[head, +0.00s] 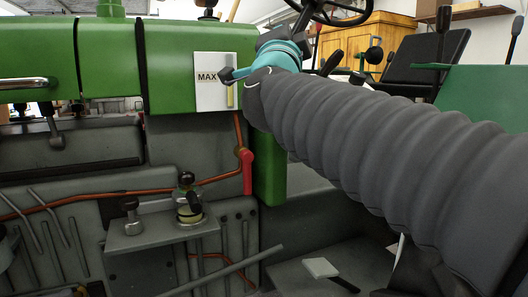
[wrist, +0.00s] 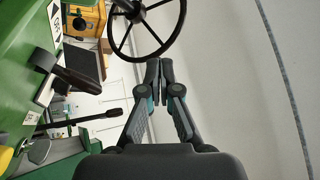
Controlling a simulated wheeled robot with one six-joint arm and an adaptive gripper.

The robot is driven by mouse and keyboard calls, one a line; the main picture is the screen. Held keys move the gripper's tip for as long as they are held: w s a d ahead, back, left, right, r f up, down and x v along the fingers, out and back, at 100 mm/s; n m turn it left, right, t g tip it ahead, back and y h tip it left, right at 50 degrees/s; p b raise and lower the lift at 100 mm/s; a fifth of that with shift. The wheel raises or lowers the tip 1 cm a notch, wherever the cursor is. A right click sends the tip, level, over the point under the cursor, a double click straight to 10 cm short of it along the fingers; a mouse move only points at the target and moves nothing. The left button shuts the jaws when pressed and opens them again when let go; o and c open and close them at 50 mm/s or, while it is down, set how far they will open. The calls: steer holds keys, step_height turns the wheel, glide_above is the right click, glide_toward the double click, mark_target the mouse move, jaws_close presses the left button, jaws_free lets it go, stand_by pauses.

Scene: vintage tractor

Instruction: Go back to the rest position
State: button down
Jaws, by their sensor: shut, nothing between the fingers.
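My gripper (wrist: 158,72) is in the middle of the wrist view, its two fingers together and nothing between them. Its fingertips lie just below the dark steering wheel (wrist: 146,25) in that picture; I cannot tell the gap between them. In the head view my arm, in a grey ribbed sleeve, reaches from the lower right to the upper middle. The teal wrist part of my gripper (head: 268,58) is at its far end, in front of the tractor near the white MAX gauge plate (head: 211,82). The fingertips are not clear there.
The green tractor hood (head: 185,65) fills the upper left. A red lever (head: 247,172) hangs below the gauge. A fitting with a dark knob (head: 188,200) stands on a metal bracket. The black seat (head: 425,62) and a wooden cabinet (head: 345,40) are behind my arm.

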steer(key=s+d+f+n+g+y, duration=0.1)
steer(key=s+f+n+g+y, duration=0.2)
steer(key=f, duration=0.6)
steer(key=s+f+n+g+y, duration=0.25)
steer(key=f+n, duration=0.35)
steer(key=f, duration=0.3)
steer(key=s+d+f+n+g+y, duration=0.15)
steer(key=f+n+g, duration=0.25)
steer(key=f, duration=0.5)
steer(key=s+d+f+n+g+h, duration=0.1)
steer(key=s+d+f+g, duration=0.3)
steer(key=s+f, duration=0.4)
steer(key=s+d+f+n+g+h, duration=0.1)
steer(key=s+d+f+g+h, duration=0.2)
steer(key=s+f, duration=0.6)
step_height(320, 180, down, 7)
steer(key=shift+s+d+r+g, duration=0.2)
steer(key=shift+d+g, duration=0.55)
steer(key=shift+d, duration=0.5)
